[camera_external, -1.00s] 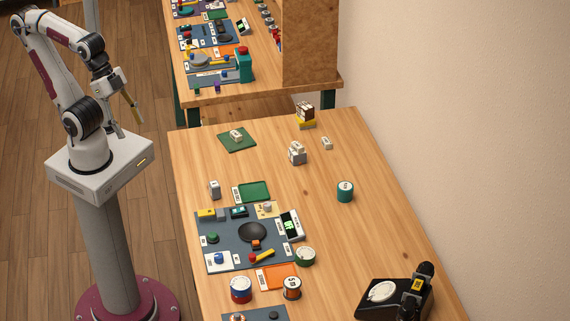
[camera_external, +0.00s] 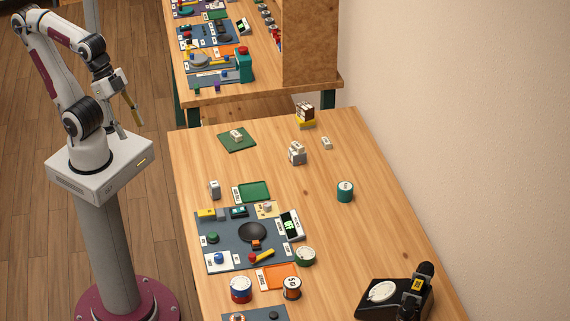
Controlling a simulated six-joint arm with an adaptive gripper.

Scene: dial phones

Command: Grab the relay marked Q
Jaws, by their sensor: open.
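Several small pale relay-like blocks are on the wooden table: one (camera_external: 236,136) on a dark green square mat, a taller grey-white one (camera_external: 297,154) near the back middle, a small one (camera_external: 326,143) to its right, and a grey one (camera_external: 214,189) near the left edge. Their markings are too small to read, so I cannot tell which is Q. My gripper (camera_external: 131,129) is open and empty, its fingers pointing down. It hangs left of the table, above my base and apart from every block.
A blue-grey panel (camera_external: 225,262) with dials and parts lies at front left. A green tray (camera_external: 253,192), an orange tray (camera_external: 277,277), several spools and a black dial phone (camera_external: 395,297) stand around. The middle of the table is mostly clear.

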